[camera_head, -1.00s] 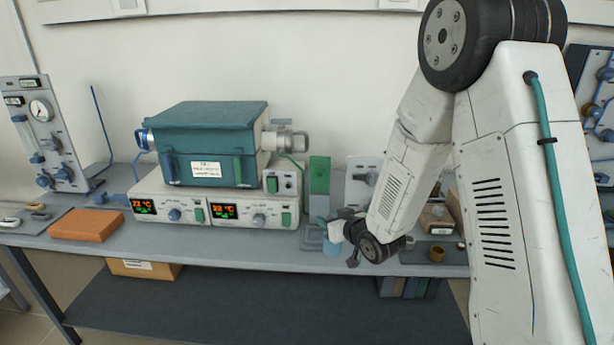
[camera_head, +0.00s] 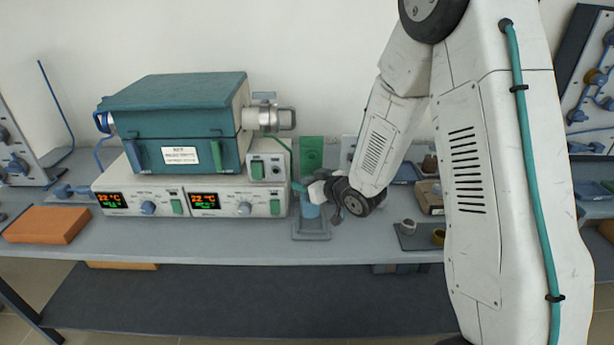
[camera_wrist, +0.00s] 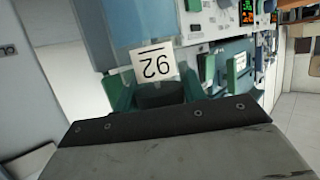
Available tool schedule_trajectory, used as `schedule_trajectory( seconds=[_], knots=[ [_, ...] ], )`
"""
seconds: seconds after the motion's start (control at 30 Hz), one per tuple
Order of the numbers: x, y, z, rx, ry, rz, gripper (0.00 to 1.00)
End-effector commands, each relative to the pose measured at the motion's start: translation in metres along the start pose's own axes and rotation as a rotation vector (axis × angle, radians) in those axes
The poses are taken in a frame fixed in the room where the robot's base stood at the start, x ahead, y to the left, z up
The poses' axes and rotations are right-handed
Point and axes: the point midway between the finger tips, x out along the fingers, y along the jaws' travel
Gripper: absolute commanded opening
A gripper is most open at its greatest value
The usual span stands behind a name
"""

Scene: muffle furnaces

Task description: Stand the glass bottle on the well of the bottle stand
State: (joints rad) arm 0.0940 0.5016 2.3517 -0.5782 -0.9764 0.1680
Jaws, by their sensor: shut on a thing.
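The glass bottle (camera_head: 310,211) is a small bluish shape below my gripper (camera_head: 318,192) in the head view. In the wrist view, a white label (camera_wrist: 153,67) with an upside-down "92" shows on the bottle, between the green fingers of my gripper (camera_wrist: 158,92). My gripper is shut on the bottle. The bottle stand (camera_head: 311,237) looks like a grey, rimmed piece on the bench under the bottle. The bottle looks upright over it. I cannot tell whether the bottle touches the stand, and the well is hidden.
A teal furnace (camera_head: 178,125) on white control units (camera_head: 185,207) stands left of my gripper. A green block (camera_head: 312,153) stands behind. A dark mat (camera_head: 415,242) with small cups lies to the right. An orange brick (camera_head: 46,225) lies at far left.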

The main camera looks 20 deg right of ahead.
Motion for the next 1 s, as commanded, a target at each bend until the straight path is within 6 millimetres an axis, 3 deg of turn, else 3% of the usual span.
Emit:
schedule_trajectory(
  seconds=[0.5,0.93,0.97,1.0],
  knots=[
    [0.012,0.002,0.033,0.0,0.001,0.002,0.09],
    [0.013,0.001,0.037,0.0,0.001,0.002,0.09],
    [0.013,0.001,0.037,0.0,0.001,0.002,0.44],
    [0.013,0.001,0.037,0.0,0.001,0.002,0.55]
  ],
)
